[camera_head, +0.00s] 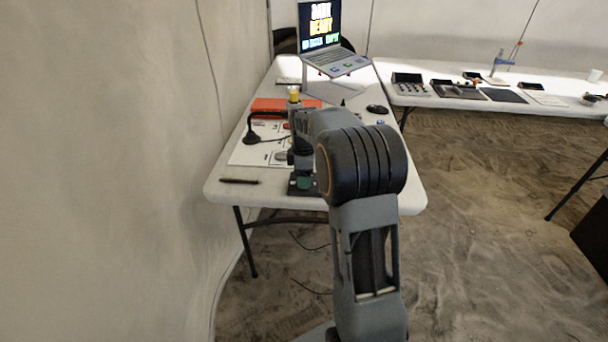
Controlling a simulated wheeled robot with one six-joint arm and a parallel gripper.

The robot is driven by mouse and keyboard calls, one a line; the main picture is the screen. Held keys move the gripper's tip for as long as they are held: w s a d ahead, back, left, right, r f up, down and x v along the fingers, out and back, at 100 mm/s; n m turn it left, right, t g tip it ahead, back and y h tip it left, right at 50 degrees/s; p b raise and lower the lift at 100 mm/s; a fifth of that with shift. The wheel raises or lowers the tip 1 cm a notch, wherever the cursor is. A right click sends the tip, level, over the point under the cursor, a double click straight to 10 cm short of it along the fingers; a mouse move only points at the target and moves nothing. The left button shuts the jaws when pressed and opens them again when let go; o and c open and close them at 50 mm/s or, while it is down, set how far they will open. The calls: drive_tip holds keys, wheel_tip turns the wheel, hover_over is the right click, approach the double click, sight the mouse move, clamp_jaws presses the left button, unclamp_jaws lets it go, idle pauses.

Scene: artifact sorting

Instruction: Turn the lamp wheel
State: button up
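My arm reaches forward over the near part of the white table (226,193). My gripper (301,168) points down beside a small dark box-like thing with a green part (304,183) near the table's front edge. The fingers are too small and dark to tell whether they are open or shut, or whether they touch it. A black curved-neck thing, perhaps a lamp (251,138), stands at the table's left side. I cannot make out for certain which part is the lamp wheel; my arm hides part of the table.
A laptop on a stand (333,60), an orange folder (268,105), a mouse (377,109), white sheets (245,156) and a black pen (240,181) are on this table. A second table (450,72) with devices stands at the right. The wall is close on the left.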

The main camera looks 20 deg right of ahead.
drive_tip(key=c, duration=0.8)
drive_tip(key=shift+o, duration=0.2)
